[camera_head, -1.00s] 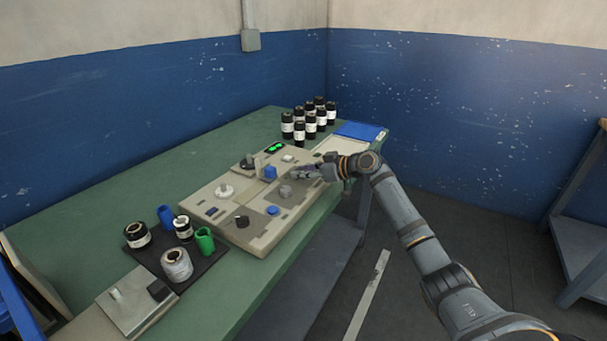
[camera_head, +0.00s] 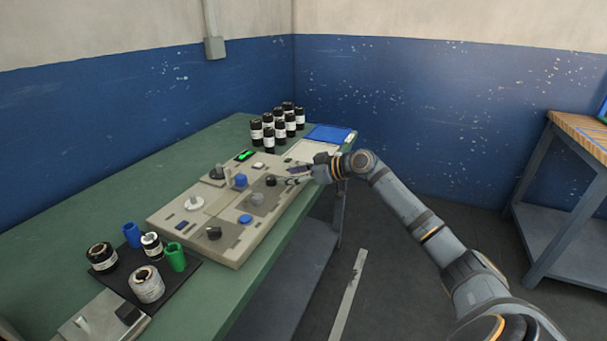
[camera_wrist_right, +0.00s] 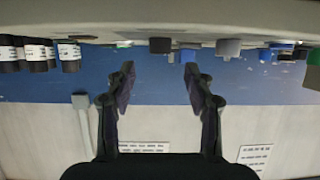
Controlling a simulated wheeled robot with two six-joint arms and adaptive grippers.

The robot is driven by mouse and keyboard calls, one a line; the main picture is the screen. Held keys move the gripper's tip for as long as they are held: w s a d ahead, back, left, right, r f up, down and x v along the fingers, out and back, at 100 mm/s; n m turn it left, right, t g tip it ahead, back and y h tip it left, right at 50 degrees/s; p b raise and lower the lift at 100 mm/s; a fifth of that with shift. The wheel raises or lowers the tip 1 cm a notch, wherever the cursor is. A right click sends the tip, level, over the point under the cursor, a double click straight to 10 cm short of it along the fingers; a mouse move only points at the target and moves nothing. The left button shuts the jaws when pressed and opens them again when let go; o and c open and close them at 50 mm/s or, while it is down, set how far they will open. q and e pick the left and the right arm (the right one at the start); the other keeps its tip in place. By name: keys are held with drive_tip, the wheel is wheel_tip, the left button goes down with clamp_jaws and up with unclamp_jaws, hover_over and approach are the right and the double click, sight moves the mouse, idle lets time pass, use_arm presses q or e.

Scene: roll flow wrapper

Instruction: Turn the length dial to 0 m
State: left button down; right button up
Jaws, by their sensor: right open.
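The beige machine panel (camera_head: 178,222) lies on the green table with several knobs and buttons on it. I cannot read which one is the length dial. My right gripper (camera_head: 291,174) is open and empty just right of the dark knob, apart from it. In the right wrist view the picture is upside down; the dark knob (camera_wrist_right: 160,45) shows beyond the open fingers, with the grey knob (camera_wrist_right: 228,47) to its right. My left gripper is out of view.
A green-lit display (camera_head: 245,155) and a blue knob (camera_head: 240,181) are on the panel. Several black jars (camera_head: 268,138) stand behind it, beside a blue pad (camera_head: 328,133). A dark mat with jars and cups, including a green cup (camera_head: 175,257), lies at the front left.

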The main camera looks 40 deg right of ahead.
drive_tip(key=shift+v, duration=2.7)
